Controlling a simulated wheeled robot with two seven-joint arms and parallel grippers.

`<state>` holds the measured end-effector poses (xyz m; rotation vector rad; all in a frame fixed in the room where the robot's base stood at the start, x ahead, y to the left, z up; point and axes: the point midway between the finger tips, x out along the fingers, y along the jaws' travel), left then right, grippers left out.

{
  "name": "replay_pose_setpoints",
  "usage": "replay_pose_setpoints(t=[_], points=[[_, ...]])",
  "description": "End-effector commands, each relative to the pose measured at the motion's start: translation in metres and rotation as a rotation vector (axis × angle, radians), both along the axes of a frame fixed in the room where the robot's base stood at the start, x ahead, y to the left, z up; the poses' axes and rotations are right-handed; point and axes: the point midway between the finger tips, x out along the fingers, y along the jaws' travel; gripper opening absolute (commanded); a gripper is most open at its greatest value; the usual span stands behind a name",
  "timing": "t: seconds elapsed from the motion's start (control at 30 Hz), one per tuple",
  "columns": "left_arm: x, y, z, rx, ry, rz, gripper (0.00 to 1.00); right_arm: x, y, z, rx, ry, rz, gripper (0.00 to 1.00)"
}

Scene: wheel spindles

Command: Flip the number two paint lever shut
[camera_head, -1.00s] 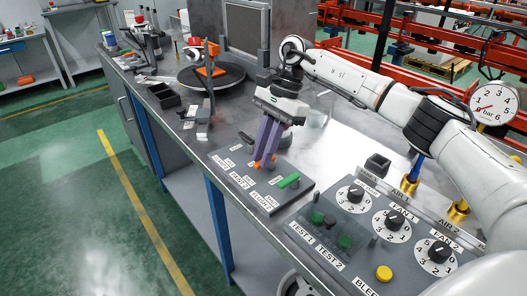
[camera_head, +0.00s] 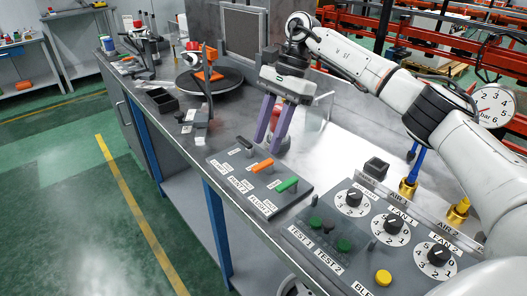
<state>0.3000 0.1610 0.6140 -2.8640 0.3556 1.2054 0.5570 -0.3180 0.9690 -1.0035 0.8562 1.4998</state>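The lever panel (camera_head: 225,178) lies on the bench with three levers side by side. The orange lever (camera_head: 262,165) is the middle one, beside a label that seems to read PAINT 2. It lies low across the panel, roughly parallel to the black lever (camera_head: 244,144) and the green lever (camera_head: 287,184). My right gripper (camera_head: 269,142) has purple fingers pointing down with a gap between them. It is open and empty, behind and above the orange lever, apart from it. My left gripper is out of view.
In front right is a panel with several dials (camera_head: 397,227) and a yellow button (camera_head: 383,278). Brass air fittings (camera_head: 408,188) and a small black block (camera_head: 376,166) stand behind it. A dark turntable (camera_head: 225,80) is at the back left. Bare bench top lies right of the gripper.

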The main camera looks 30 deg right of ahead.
Motion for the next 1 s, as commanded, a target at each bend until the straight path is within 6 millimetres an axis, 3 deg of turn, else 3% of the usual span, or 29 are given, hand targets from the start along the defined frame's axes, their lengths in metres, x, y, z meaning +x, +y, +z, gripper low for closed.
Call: replay_pose_setpoints(t=[0.1,0.3,1.0], points=[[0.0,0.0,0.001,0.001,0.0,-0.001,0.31,0.002,-0.008,0.022,0.0,-0.003,-0.001,0.33],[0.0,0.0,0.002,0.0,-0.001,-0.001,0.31,0.003,-0.017,0.042,0.0,-0.001,-0.001,0.33],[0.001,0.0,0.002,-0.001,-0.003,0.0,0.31,0.003,-0.019,0.045,0.0,0.001,0.0,0.33]])
